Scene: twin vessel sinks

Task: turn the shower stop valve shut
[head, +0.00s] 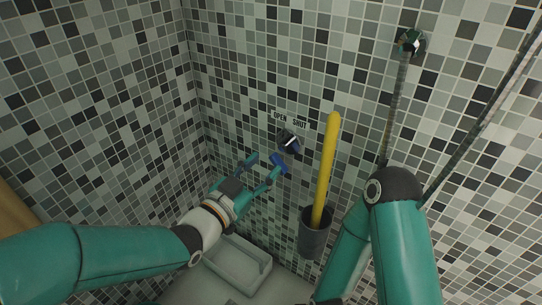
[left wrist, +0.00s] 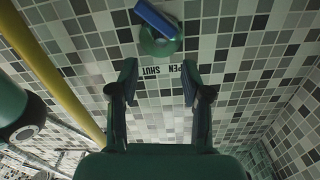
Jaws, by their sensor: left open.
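The shower stop valve (head: 289,142) is on the tiled wall, just under a label (head: 290,119) reading OPEN and SHUT. In the left wrist view the blue lever (left wrist: 156,19) and the shiny round body (left wrist: 160,42) are at the top, beyond the fingers, with the label upside down. My left gripper (head: 264,168) is open and empty, its fingers apart just below and left of the lever; contact cannot be told. My right gripper is out of view.
A yellow handle (head: 327,165) stands in a grey cylindrical holder (head: 314,238) right of the valve. A chrome fitting (head: 411,42) with a hose (head: 397,100) is at the upper right. A pale tray-like fixture (head: 240,264) lies below. The wall left of the valve is clear.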

